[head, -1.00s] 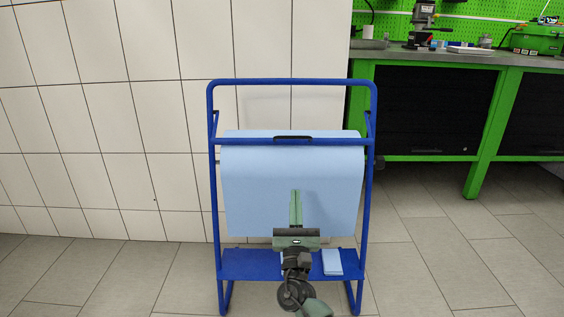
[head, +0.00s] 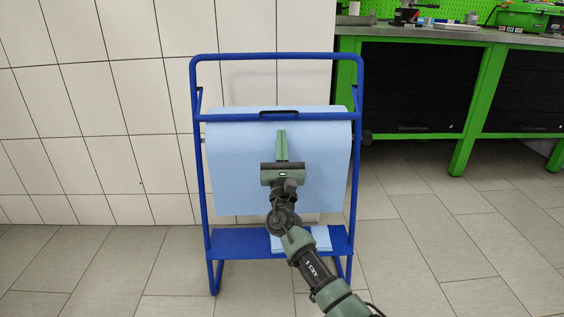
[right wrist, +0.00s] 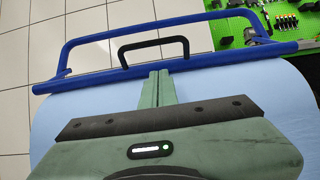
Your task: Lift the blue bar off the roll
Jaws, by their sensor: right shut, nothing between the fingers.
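The blue bar (head: 225,118) runs across the front of the blue stand and lies against the light blue roll (head: 232,165). A black handle (head: 279,113) sits at the middle of the bar. My right gripper (head: 281,133) is shut and empty, in front of the roll and a little below the handle. In the right wrist view the gripper's fingers (right wrist: 161,74) are together, with their tips close to the bar (right wrist: 95,78) and below the black handle (right wrist: 155,50). I cannot tell whether they touch the bar. My left gripper is not in view.
The stand's frame (head: 202,200) rises on both sides, with a top rail above the bar. Its lower shelf (head: 235,242) holds folded light blue sheets (head: 321,238). A tiled wall is behind. A green workbench (head: 470,40) stands at the right. The floor beside the stand is clear.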

